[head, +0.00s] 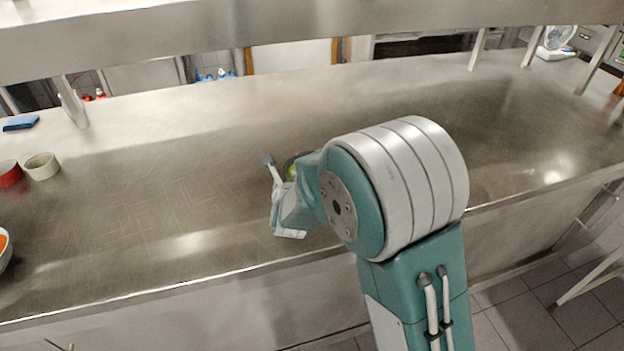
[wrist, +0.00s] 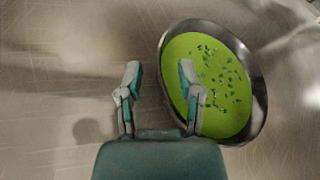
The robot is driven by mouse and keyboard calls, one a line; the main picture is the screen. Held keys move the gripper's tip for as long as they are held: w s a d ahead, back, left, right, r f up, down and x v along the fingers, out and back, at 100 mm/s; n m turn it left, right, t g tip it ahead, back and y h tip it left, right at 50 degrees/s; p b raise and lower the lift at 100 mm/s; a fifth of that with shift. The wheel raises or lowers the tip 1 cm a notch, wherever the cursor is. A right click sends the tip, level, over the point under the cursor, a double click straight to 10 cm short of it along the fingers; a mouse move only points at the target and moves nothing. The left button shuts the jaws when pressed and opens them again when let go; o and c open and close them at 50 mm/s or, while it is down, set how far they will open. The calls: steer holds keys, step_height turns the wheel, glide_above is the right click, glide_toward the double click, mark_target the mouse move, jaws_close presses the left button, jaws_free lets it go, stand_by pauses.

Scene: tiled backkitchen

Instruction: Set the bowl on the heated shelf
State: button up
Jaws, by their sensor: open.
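A metal bowl (wrist: 256,112) of green soup with dark green bits stands on the steel counter in the wrist view. In the head view only a small part of the bowl (head: 291,169) shows behind my gripper (head: 279,197); my arm hides the rest. My gripper is open in the wrist view (wrist: 159,78), its fingers apart. The right finger overlaps the bowl's left part in the picture, and the left finger is over bare counter. I cannot tell whether the right finger touches the bowl. A raised steel shelf (head: 200,38) runs above the counter's back; it may be the heated shelf.
The steel counter (head: 130,200) is clear around the middle. At the left are a red ramekin (head: 10,174), a cream ramekin (head: 42,166), a bowl with orange contents (head: 3,250) and a blue cloth (head: 20,122). Posts (head: 72,103) hold up the shelf.

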mark_target(289, 166)
steer(key=shift+x, duration=1.1)
steer(key=shift+d, duration=0.15)
jaws_close()
steer(key=shift+r, duration=0.1)
